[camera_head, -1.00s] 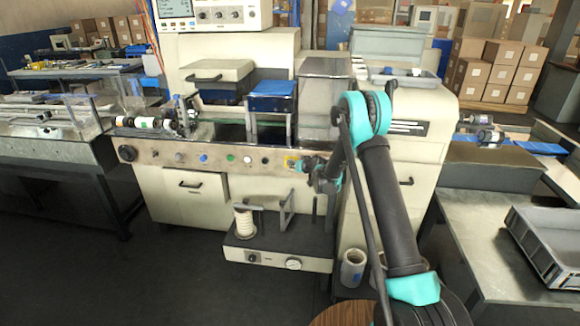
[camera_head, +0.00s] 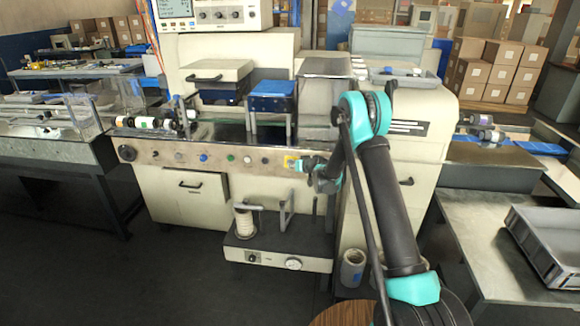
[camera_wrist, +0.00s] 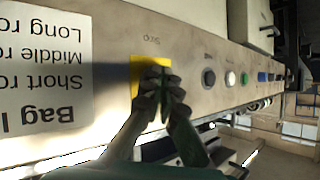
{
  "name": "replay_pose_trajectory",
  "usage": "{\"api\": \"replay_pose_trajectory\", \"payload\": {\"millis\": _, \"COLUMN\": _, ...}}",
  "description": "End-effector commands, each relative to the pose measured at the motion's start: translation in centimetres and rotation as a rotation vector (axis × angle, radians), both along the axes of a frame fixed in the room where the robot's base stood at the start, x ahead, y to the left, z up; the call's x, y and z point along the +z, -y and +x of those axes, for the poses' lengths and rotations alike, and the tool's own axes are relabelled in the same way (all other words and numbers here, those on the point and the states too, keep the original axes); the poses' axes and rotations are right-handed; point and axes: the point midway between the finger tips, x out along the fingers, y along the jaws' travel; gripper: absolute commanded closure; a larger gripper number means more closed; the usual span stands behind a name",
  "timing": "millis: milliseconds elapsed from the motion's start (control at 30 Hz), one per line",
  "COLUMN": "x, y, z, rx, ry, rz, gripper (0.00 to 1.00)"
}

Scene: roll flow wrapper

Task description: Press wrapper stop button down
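The stop button's yellow plate (camera_wrist: 136,72) is on the wrapper's front panel, beneath printed lettering that seems to read "Stop" in the wrist view. The yellow plate also shows in the head view (camera_head: 287,162). My gripper (camera_wrist: 163,78) is in front of this plate, with its fingertips together and nothing seen between them. The fingers cover the middle of the plate, so the button itself is hidden. I cannot tell whether the fingertips touch it. In the head view my gripper (camera_head: 299,165) reaches the panel from the right.
Other controls sit along the panel, including a black knob (camera_wrist: 208,77), a green button (camera_wrist: 244,78) and a blue button (camera_wrist: 262,76). A white label sheet (camera_wrist: 45,68) is beside the plate. Below the panel, a lower unit (camera_head: 275,254) carries a spool (camera_head: 244,222).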

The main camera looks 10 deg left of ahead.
Motion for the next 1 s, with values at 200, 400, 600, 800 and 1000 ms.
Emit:
{"api": "replay_pose_trajectory", "payload": {"millis": 200, "x": 0.05, "y": 0.18, "z": 0.95, "rx": -0.003, "ry": 0.004, "rz": 0.0, "gripper": 1.0}}
{"api": "replay_pose_trajectory", "payload": {"millis": 400, "x": 0.09, "y": 0.2, "z": 1.1, "rx": -0.004, "ry": 0.005, "rz": 0.0, "gripper": 1.0}}
{"api": "replay_pose_trajectory", "payload": {"millis": 600, "x": 0.12, "y": 0.21, "z": 1.05, "rx": -0.006, "ry": 0.005, "rz": 0.001, "gripper": 1.0}}
{"api": "replay_pose_trajectory", "payload": {"millis": 800, "x": 0.13, "y": 0.2, "z": 0.47, "rx": -0.006, "ry": 0.006, "rz": 0.002, "gripper": 1.0}}
{"api": "replay_pose_trajectory", "payload": {"millis": 1000, "x": 0.1, "y": 0.21, "z": 0.39, "rx": -0.006, "ry": 0.005, "rz": 0.001, "gripper": 1.0}}
